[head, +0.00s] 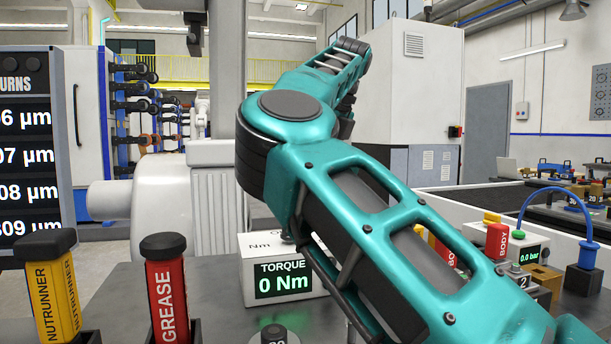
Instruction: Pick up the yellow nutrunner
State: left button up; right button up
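The yellow nutrunner (55,295) stands upright at the lower left of the head view. It has a black cap on top and black lettering down its side. A black holder shows at its lower right, and its bottom is cut off by the picture edge. Neither of my grippers is in view. A teal arm link, likely mine, crosses from the lower right to the upper middle, well to the right of the nutrunner and apart from it.
A red grease tube (167,295) stands upright in a black holder just right of the nutrunner. A torque meter (280,270) reading 0 Nm sits behind. A red body tube (497,242) and a gauge box (530,256) stand at right. Bare grey table (112,292) lies between nutrunner and grease.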

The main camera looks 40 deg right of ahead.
aim_at(48, 266)
jog(key=k, duration=1.5)
